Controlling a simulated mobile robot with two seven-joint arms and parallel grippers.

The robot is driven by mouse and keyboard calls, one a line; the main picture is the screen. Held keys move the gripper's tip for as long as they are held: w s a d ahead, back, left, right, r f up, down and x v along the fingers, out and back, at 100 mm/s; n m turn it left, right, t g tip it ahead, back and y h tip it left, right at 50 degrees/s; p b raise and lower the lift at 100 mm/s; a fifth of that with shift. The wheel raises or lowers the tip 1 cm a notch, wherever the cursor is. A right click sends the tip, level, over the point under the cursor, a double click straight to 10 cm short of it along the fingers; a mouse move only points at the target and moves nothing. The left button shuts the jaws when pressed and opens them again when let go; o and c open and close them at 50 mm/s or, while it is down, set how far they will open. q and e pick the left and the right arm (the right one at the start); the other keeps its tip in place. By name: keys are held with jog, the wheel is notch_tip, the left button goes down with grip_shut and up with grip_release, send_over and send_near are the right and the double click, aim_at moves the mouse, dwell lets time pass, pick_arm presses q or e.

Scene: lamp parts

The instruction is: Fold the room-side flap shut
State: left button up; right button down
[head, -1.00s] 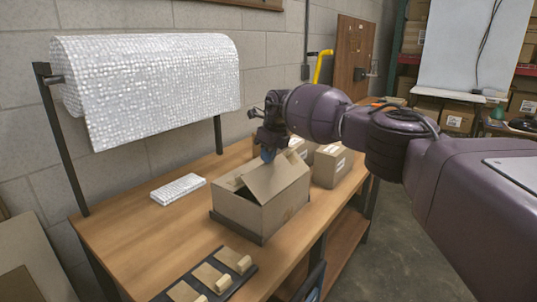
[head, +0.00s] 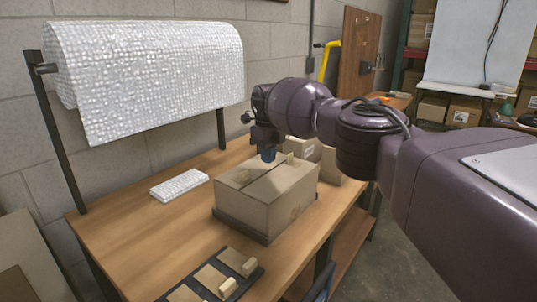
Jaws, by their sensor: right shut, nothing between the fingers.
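An open-topped cardboard box has become a covered one: the box (head: 262,217) stands on the workbench, its top flaps lying nearly flat. The room-side flap (head: 285,182) is folded down over the right part of the top, close to level. The wall-side flap (head: 237,178) lies flat beside it, with a thin dark seam between them. My left gripper is not in view.
A bubble-wrap roll (head: 150,75) hangs on a dark stand at the left. A small white wrapped pack (head: 179,184) lies on the workbench (head: 140,225). A dark tray (head: 215,280) with tan blocks is in front. Other boxes (head: 330,163) stand behind the box, partly hidden.

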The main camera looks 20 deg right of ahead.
jog(key=shift+w+a+f+b, duration=0.15)
jog(key=shift+w+f+b, duration=0.1)
jog(key=shift+f+b, duration=0.25)
jog(key=shift+w+a+f+b, duration=0.2)
jog(key=shift+f+b, duration=0.1)
jog(key=shift+f, duration=0.35)
jog(key=shift+w+r, duration=0.1)
jog(key=shift+r, duration=0.05)
jog(key=shift+r, duration=0.65)
jog(key=shift+r, duration=0.1)
